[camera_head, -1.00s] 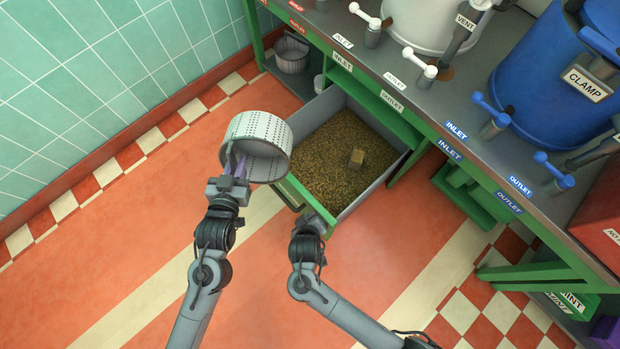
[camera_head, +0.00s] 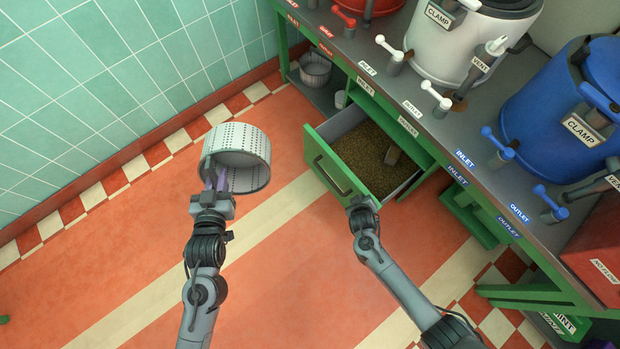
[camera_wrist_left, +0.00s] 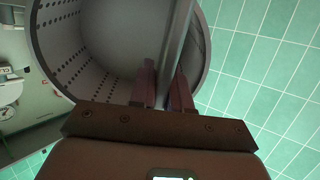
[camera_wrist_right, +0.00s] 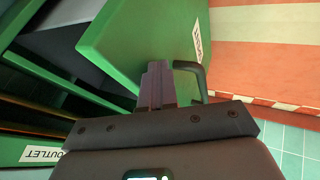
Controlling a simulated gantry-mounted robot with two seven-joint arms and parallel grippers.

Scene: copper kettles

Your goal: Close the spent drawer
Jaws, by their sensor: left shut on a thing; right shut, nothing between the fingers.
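My left gripper (camera_head: 215,180) is shut on the wall of a perforated basket (camera_head: 240,150), held in the air left of the drawer.
The grey bench (camera_head: 400,95) carries a white kettle (camera_head: 455,45), a blue kettle (camera_head: 565,95) and small valves along its edge. A second basket (camera_head: 315,70) stands on the lower shelf. The floor left of the drawer is clear.

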